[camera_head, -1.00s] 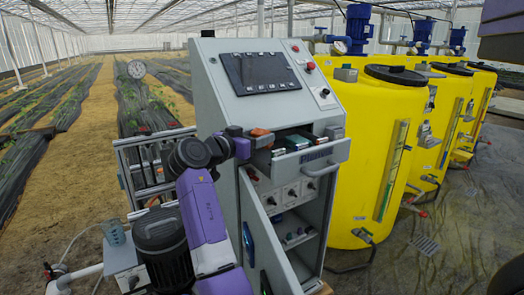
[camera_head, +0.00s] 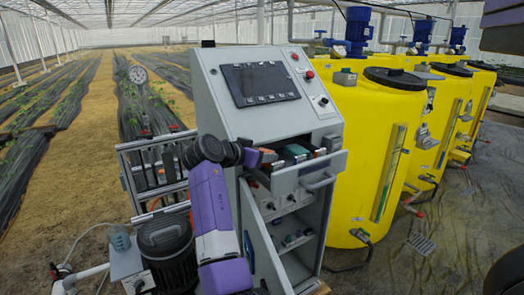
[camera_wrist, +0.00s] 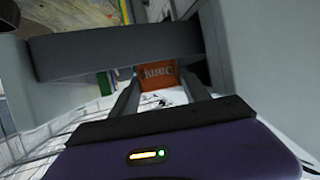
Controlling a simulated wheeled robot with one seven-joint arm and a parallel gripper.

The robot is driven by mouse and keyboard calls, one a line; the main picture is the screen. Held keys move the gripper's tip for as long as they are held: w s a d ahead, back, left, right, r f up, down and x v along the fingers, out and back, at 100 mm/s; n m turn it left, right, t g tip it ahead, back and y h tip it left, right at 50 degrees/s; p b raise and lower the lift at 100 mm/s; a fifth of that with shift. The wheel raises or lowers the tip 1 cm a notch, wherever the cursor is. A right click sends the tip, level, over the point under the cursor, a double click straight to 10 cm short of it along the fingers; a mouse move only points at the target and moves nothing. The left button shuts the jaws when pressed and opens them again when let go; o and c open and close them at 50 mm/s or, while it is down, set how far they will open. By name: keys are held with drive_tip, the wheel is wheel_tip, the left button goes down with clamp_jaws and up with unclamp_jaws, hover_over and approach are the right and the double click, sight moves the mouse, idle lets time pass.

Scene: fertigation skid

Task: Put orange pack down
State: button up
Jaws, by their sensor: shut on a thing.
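The orange pack (camera_wrist: 160,75) shows between my fingers in the wrist view, with part of its dark lettering visible. My gripper (camera_wrist: 158,82) is shut on it. In the head view the pack (camera_head: 268,157) is a small orange patch at the left end of the open cabinet drawer (camera_head: 290,186). My gripper (camera_head: 255,157) reaches in there from the left, low beside the drawer's rim. Whether the pack touches the drawer floor is hidden.
A teal item (camera_head: 296,150) lies in the drawer to the right of the pack. The grey control cabinet (camera_head: 228,118) rises behind, and its lower door stands open. A yellow tank (camera_head: 365,150) stands close on the right.

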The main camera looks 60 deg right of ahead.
drive_tip(key=shift+f+b, duration=0.65)
drive_tip(key=shift+f, duration=0.2)
drive_tip(key=shift+f, duration=0.15)
drive_tip(key=o, duration=1.1)
drive_tip(key=shift+r, duration=0.2)
drive_tip(key=b+v, duration=0.1)
drive_tip(key=v, duration=1.1)
drive_tip(key=shift+b, duration=0.4)
